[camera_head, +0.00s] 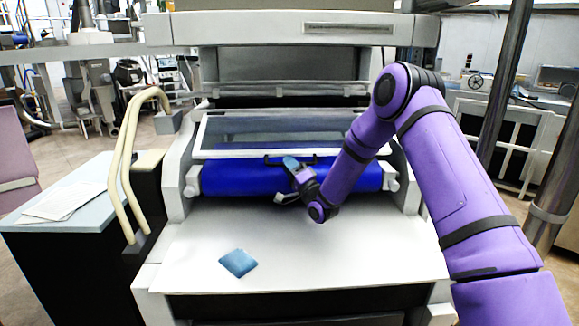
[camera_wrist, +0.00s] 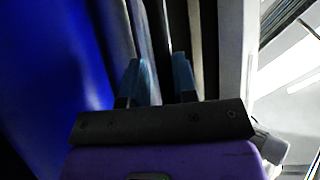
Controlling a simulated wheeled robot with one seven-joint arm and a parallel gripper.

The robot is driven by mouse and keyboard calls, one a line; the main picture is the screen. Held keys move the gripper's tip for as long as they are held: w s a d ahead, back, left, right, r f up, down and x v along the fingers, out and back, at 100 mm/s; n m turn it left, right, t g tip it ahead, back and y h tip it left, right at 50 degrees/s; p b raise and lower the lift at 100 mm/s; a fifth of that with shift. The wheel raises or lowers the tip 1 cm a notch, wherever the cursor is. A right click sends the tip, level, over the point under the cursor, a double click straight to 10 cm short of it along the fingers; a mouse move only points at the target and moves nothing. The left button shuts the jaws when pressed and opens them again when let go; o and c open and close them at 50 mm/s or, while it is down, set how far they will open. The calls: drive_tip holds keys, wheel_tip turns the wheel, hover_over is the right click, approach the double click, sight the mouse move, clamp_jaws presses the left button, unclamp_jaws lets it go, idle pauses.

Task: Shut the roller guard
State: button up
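The roller guard (camera_head: 235,131) is a clear pane in a pale frame, slanting above the blue roller (camera_head: 235,178). The front of the roller is uncovered below the guard's lower edge. A dark handle (camera_head: 273,162) is on that lower edge. My gripper (camera_head: 291,164) is at the handle, in front of the roller, and hides part of both. In the wrist view my gripper's two blue fingers (camera_wrist: 157,82) stand apart, with a dark strip seen between and beyond them. Whether they touch the handle cannot be made out. The blue roller fills the left of the wrist view.
A flat white bed (camera_head: 330,245) lies in front of the roller, with a blue square piece (camera_head: 238,263) on it. Cream curved rails (camera_head: 122,165) rise at the left, beside a side table (camera_head: 70,215) with papers. Metal posts (camera_head: 505,80) stand at the right.

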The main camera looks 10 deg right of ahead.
drive_tip(key=v, duration=1.1)
idle(0.3)
wheel_tip(320, 180, up, 15)
drive_tip(key=s+n+g+h, duration=0.2)
drive_tip(key=n+g+h, duration=0.4)
drive_tip(key=s+d+r+g+h, duration=0.35)
drive_tip(key=s+r, duration=0.35)
drive_tip(key=s, duration=0.5)
drive_tip(key=s+r+n+g+h, duration=0.1)
drive_tip(key=s+g, duration=0.5)
drive_tip(key=s, duration=2.3)
drive_tip(key=shift+d+r+n, duration=0.25)
drive_tip(key=shift+d+n, duration=0.2)
drive_tip(key=shift+n, duration=0.25)
